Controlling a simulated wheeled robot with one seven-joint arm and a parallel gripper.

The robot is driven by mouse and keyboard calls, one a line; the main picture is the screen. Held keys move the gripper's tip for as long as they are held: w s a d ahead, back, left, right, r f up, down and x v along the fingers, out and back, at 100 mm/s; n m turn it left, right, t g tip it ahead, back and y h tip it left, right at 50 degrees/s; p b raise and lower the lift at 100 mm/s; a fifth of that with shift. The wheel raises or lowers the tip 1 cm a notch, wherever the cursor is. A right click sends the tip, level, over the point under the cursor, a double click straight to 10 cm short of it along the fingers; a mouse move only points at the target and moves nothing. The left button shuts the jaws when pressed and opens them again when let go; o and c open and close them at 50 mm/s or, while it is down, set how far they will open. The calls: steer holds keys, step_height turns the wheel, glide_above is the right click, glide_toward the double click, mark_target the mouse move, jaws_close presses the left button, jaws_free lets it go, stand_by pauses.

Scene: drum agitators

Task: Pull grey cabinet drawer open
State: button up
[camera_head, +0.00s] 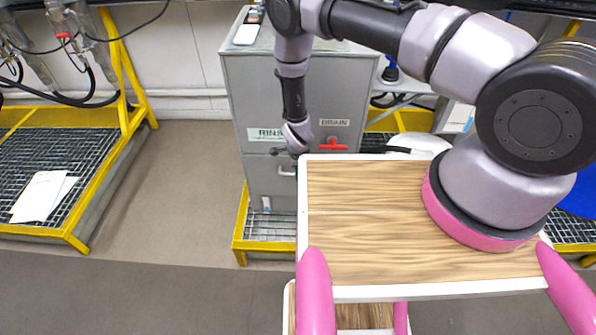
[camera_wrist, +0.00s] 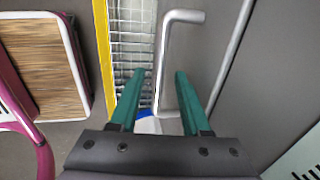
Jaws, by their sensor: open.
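The grey cabinet (camera_head: 240,85) stands beyond my wooden-topped base in the head view. Its lower drawer front (camera_head: 262,185) looks closed, with a pale handle (camera_head: 287,172) partly hidden by my base edge. My gripper (camera_head: 272,152) is beside the cabinet front, small and dark in this view. In the wrist view my gripper (camera_wrist: 160,74) has two teal fingers apart. The silver bar handle (camera_wrist: 166,55) runs between the fingertips in the picture. I cannot tell whether it is touched or how deep it lies between them.
A yellow-framed grating (camera_head: 240,245) is under the cabinet and also shows in the wrist view (camera_wrist: 103,45). Another yellow-framed platform (camera_head: 60,150) with papers stands left. A red valve handle (camera_head: 333,143) is on the cabinet front. The floor (camera_head: 180,190) between is clear.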

jaws_close()
stand_by(1.4)
